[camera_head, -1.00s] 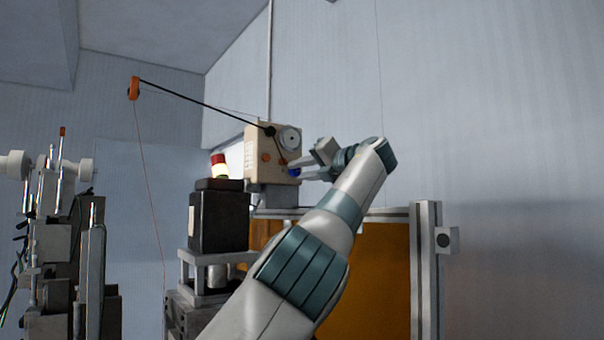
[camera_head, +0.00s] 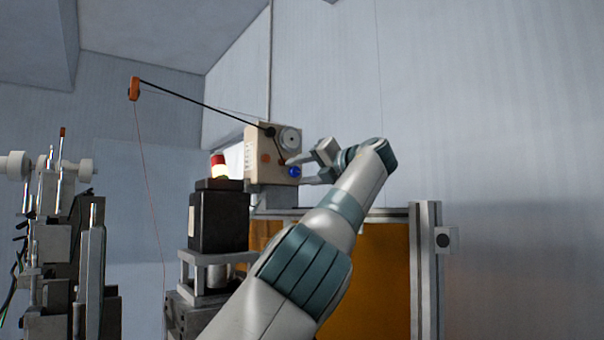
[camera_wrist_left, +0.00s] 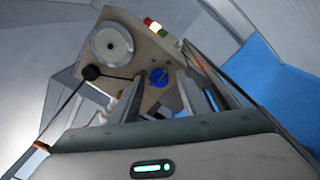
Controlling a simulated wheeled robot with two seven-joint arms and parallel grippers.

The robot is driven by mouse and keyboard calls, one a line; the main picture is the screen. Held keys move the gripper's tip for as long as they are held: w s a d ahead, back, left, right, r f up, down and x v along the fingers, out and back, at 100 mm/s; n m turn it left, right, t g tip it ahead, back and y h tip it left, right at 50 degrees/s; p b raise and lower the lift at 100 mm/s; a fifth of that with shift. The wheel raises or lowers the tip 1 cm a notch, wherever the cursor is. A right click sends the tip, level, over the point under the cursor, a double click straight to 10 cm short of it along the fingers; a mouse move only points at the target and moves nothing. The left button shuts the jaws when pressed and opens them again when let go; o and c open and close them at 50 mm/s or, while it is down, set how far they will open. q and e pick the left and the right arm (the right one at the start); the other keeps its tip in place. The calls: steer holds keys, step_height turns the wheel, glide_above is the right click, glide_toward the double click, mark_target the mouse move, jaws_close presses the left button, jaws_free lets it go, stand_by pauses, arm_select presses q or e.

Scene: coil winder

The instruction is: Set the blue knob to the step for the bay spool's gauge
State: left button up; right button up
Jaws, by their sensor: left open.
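The blue knob (camera_head: 294,172) is on the lower right of the front of a beige tensioner box (camera_head: 259,148). My left gripper (camera_head: 308,170) is just right of the knob, with its fingers pointing at the box. In the left wrist view the knob (camera_wrist_left: 158,77) shows between the two spread fingers of the left gripper (camera_wrist_left: 160,88), beyond their tips and apparently apart from them. The gripper is open and empty. The knob's step marks are too small to read. I cannot make out which spool is the bay spool. My right gripper is not in view.
A grey dial (camera_head: 290,139) sits above the knob. A black arm (camera_head: 205,104) runs from the box to an orange wire guide (camera_head: 134,88). A red and white lamp (camera_head: 219,166) stands on a black unit (camera_head: 219,218). Machinery with white cylinders (camera_head: 80,170) stands left.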

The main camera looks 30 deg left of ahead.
arm_select(q)
steer(key=shift+s+d+f+b, duration=0.15)
steer(key=shift+d+b, duration=0.2)
steer(key=shift+d, duration=0.2)
steer(key=b+v, duration=0.3)
steer(key=v, duration=1.3)
steer(key=shift+b, duration=0.4)
steer(key=shift+d, duration=0.15)
